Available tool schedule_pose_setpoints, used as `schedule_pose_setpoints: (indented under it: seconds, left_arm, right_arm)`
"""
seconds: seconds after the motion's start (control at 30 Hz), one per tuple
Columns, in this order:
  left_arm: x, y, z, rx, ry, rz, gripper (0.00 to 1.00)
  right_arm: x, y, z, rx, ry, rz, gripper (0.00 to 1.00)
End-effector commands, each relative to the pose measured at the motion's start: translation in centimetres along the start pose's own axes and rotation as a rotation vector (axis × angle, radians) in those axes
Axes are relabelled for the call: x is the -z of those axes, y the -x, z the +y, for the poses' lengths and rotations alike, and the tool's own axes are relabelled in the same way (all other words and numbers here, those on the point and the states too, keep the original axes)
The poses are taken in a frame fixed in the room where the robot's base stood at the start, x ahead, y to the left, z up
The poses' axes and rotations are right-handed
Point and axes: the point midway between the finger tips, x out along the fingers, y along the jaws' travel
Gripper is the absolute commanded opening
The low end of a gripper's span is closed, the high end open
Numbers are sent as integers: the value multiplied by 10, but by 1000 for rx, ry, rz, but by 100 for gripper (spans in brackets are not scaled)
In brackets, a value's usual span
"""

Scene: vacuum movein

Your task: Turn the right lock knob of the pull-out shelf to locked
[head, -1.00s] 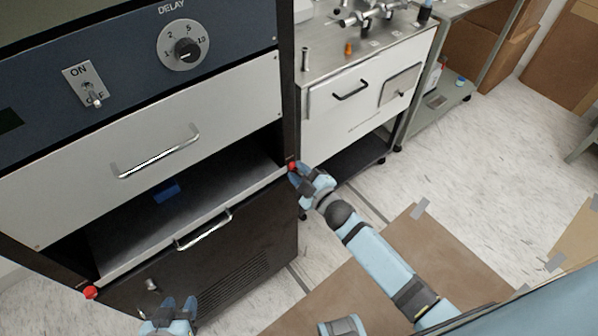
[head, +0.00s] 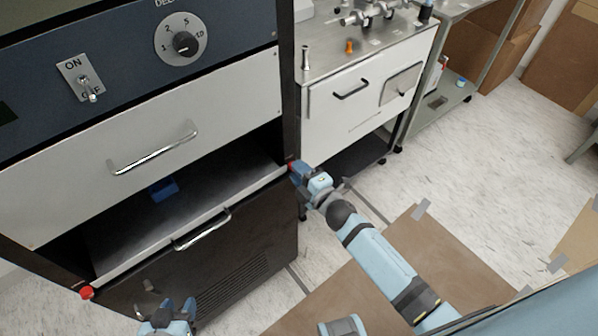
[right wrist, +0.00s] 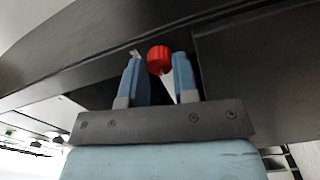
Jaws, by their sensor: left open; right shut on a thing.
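The right lock knob (right wrist: 159,60) is red and round. In the right wrist view it sits between the fingertips of my right gripper (right wrist: 158,75). In the head view a small red part of the knob (head: 291,166) shows at the right end of the pull-out shelf (head: 190,220), with my right gripper (head: 300,172) shut on it and hiding most of it. The left lock knob (head: 87,292) is red and sits at the shelf's left end. My left gripper (head: 168,308) is open and empty in front of the lower dark panel. The right knob's lock position cannot be told.
A blue block (head: 164,188) lies in the opening above the shelf. A shelf handle (head: 203,230) and a drawer handle (head: 153,149) stick out in front. A white cart (head: 345,105) stands to the right. Cardboard (head: 425,250) covers part of the floor.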

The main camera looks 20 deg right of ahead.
Motion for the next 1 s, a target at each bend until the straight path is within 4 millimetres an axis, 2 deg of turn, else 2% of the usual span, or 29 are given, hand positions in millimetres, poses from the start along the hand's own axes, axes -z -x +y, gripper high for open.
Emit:
schedule_pose_setpoints:
  seconds: [0.4, 0.43, 0.53, 0.83, 1.0]
  left_arm:
    - [0, 0, 0, 0, 0, 0, 43]
    - [0, 0, 0, 0, -1, 0, 43]
    - [0, 0, -1, 0, -5, -1, 43]
    - [-1, 1, -3, 0, -13, -3, 43]
    - [-1, 1, -3, -1, -12, -3, 43]
  right_arm:
    - [0, 0, 0, 0, 9, 0, 3]
    - [0, 0, 0, 0, 9, 0, 29]
    - [0, 0, 0, 0, 8, 0, 52]
    - [0, 2, 0, 1, 7, 0, 53]
    - [0, 20, -1, 2, 7, 0, 53]
